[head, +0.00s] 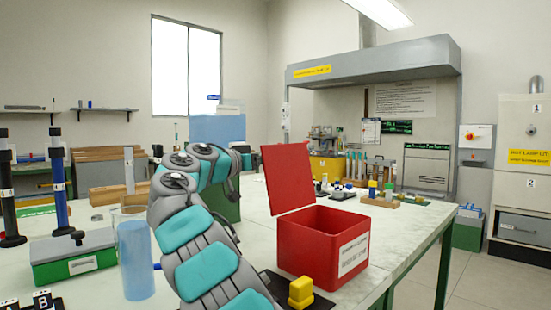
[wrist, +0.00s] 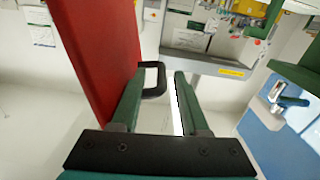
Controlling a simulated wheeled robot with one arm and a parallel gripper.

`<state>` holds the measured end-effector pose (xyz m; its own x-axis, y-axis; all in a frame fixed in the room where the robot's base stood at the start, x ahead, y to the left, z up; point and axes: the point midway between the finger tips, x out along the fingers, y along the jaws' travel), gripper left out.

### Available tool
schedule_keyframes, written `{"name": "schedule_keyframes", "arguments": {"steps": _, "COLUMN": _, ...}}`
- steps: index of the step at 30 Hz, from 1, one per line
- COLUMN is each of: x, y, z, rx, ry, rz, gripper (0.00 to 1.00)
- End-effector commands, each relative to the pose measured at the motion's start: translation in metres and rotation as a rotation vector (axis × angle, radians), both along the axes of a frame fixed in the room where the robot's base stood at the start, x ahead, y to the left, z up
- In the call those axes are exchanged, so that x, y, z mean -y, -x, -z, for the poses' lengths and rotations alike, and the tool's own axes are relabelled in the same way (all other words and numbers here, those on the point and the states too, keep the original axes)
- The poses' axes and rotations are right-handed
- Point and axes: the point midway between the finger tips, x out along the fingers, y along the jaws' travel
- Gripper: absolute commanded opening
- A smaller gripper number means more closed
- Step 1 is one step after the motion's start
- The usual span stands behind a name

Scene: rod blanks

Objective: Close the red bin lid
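The red bin (head: 305,245) stands on the workbench in the head view, with a white label on its side. Its red lid (head: 288,180) stands up, open, at the back left edge of the bin. In the wrist view the lid (wrist: 100,45) fills the upper left as a tilted red panel, with a black loop handle (wrist: 163,80) on it. My gripper (wrist: 158,85) is open, its two green fingers apart. The handle shows at the fingertips, overlapping the left one; I cannot tell whether they touch. In the head view the fingers are not clearly seen.
A yellow block (head: 301,291) sits on a dark pad in front of the bin. A clear blue-filled beaker (head: 135,260) and a green-and-grey box (head: 75,258) stand left of my arm. Small coloured blocks on a wooden stand (head: 380,200) are behind the bin.

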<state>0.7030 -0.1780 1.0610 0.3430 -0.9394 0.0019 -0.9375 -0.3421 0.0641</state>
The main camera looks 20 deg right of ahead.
Motion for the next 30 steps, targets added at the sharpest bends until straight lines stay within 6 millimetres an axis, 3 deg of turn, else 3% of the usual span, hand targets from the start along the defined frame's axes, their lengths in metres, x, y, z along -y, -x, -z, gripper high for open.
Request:
{"name": "schedule_keyframes", "arguments": {"steps": 5, "x": 0.016, "y": -0.006, "z": 0.002, "rx": -0.002, "ry": 0.0, "rz": 0.002, "gripper": 0.45}}
{"name": "schedule_keyframes", "arguments": {"steps": 13, "x": 0.017, "y": -0.007, "z": 0.004, "rx": -0.002, "ry": 0.0, "rz": 0.001, "gripper": 0.43}}
{"name": "schedule_keyframes", "arguments": {"steps": 24, "x": 0.016, "y": -0.007, "z": 0.004, "rx": -0.003, "ry": -0.001, "rz": 0.001, "gripper": 0.02}}
{"name": "schedule_keyframes", "arguments": {"steps": 30, "x": 0.016, "y": -0.007, "z": 0.004, "rx": -0.003, "ry": -0.001, "rz": 0.001, "gripper": 0.0}}
